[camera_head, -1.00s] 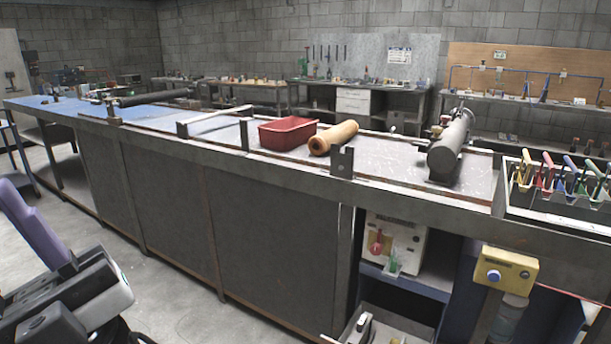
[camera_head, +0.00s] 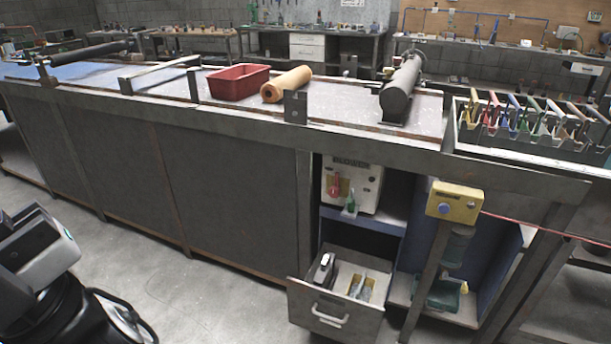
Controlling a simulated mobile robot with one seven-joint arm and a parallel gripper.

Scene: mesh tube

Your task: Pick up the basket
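A red rectangular basket (camera_head: 238,83) with an open top sits on the long workbench (camera_head: 150,112), left of the bench's middle in the camera_head view. It rests upright near the back of the worktop, and its inside is partly visible. A tan wooden roller (camera_head: 286,85) lies close to its right side. My gripper's fingers cannot be made out in this view.
A grey cylinder (camera_head: 401,90) and a rack of coloured-handled tools (camera_head: 530,118) stand on the right of the bench. An open drawer (camera_head: 333,312) juts out below. A green container (camera_head: 440,293) sits on a low shelf. Floor in front is clear.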

